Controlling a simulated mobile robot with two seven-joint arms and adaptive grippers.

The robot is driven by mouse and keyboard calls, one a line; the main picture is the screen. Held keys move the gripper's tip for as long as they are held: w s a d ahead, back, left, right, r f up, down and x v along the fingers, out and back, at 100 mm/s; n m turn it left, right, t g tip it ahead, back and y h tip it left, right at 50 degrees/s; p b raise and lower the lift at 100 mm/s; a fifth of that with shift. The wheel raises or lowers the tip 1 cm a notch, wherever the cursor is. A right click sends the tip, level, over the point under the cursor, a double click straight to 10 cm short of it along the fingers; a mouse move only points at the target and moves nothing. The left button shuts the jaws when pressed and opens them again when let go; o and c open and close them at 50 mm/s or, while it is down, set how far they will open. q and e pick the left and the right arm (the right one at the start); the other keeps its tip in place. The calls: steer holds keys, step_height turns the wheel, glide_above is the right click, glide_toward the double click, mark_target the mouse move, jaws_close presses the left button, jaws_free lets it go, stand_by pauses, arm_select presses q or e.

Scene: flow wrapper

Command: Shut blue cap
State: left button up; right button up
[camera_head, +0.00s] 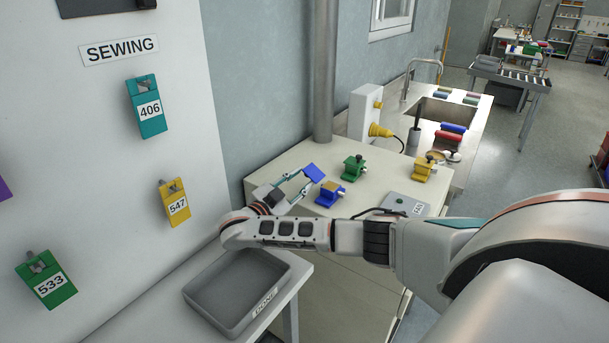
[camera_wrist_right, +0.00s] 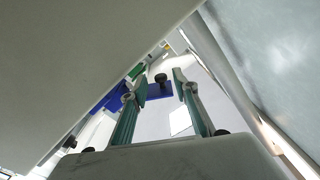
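A flat blue cap (camera_head: 313,172) stands tilted up at the tips of my right gripper (camera_head: 303,182), just above and left of a blue block with a yellow top (camera_head: 328,193) on the cabinet top. I cannot tell whether the cap joins that block. In the right wrist view a blue plate (camera_wrist_right: 160,91), with a dark knob in front of it, lies between and beyond the fingertips of my right gripper (camera_wrist_right: 161,86). Its fingers are apart, and no firm contact with the plate shows. My left gripper is not in view.
A green block (camera_head: 354,168) and a yellow block (camera_head: 423,168) stand on the cabinet top. A grey tray (camera_head: 227,313) marked DONE lies below my right forearm. A vertical pipe (camera_head: 324,75) rises behind; the tagged wall is left.

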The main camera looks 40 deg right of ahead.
mark_target(307, 175)
steer(key=shift+x, duration=1.75)
jaws_close()
